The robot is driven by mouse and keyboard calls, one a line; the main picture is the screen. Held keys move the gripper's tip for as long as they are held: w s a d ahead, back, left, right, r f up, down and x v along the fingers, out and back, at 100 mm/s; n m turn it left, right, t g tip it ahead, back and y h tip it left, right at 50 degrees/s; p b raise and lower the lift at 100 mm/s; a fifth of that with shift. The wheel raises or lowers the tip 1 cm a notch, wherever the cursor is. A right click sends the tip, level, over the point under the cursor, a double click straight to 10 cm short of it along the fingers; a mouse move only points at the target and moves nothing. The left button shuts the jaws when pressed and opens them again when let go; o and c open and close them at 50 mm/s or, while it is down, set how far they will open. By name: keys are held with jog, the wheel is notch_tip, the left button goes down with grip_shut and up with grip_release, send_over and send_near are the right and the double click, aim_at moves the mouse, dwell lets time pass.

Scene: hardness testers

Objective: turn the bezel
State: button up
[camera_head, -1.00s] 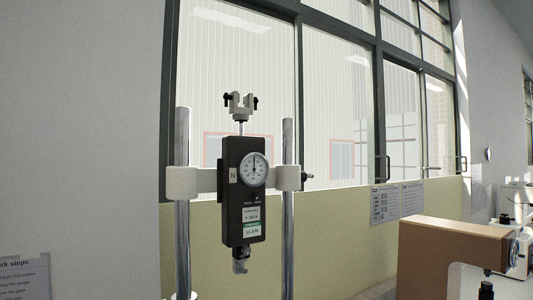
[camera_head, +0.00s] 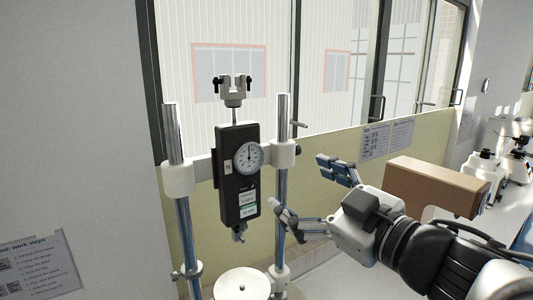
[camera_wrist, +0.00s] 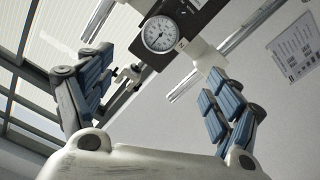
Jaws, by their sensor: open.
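The round dial with its bezel (camera_head: 249,156) is on the front of a black force gauge (camera_head: 237,185), clamped upright between two chrome columns. In the wrist view the dial's bezel (camera_wrist: 160,34) shows at the upper middle, beyond the fingers, with its white face and needle visible. My gripper (camera_head: 309,194) is to the right of the gauge in the head view, a little lower than the dial, fingers spread. In the wrist view my gripper (camera_wrist: 158,92) is open and empty, with blue-padded fingers apart. It is not touching the bezel.
The right column (camera_head: 281,190) and its white clamp (camera_head: 284,154) stand between the gauge and my gripper in the head view. A round white plate (camera_head: 242,285) lies below the gauge. A brown box-shaped object (camera_head: 437,184) is at the right. A work-steps sign (camera_head: 40,266) is at lower left.

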aim_at(250, 158)
jog(key=x, duration=1.6)
jog(key=shift+a, duration=0.1)
jog(key=shift+c, duration=0.4)
